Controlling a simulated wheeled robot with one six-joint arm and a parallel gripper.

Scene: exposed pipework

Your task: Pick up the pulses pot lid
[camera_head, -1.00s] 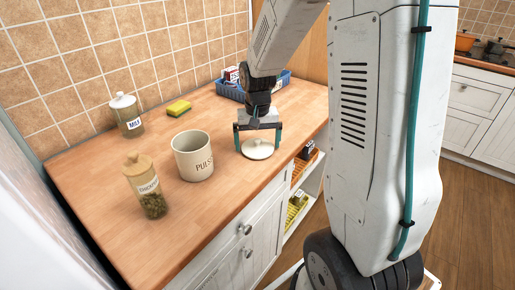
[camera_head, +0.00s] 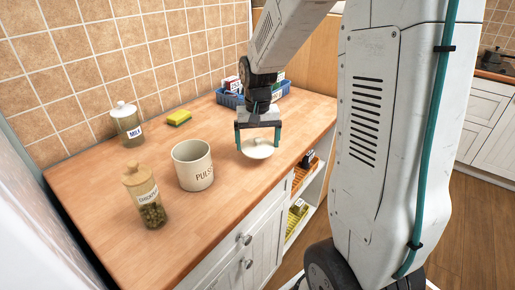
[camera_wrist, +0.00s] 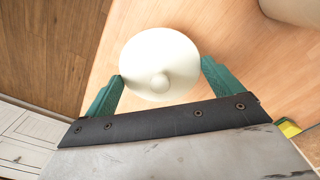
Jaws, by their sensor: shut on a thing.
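The round cream pulses pot lid (camera_head: 257,149) has a small knob on top. My gripper (camera_head: 258,145) points down over it, with a green finger at each side, shut on its rim. In the wrist view the lid (camera_wrist: 160,62) sits between the fingertips, knob towards the camera. The lid appears slightly above the counter; the gap beneath it is hard to see.
The wooden counter (camera_head: 110,215) holds a glass jar with a wooden lid (camera_head: 145,195), a milk jar (camera_head: 127,125), a yellow sponge (camera_head: 179,118) and a blue basket (camera_head: 230,98) behind my gripper. Open shelves (camera_head: 298,205) lie below the counter's right end. A tiled wall stands behind.

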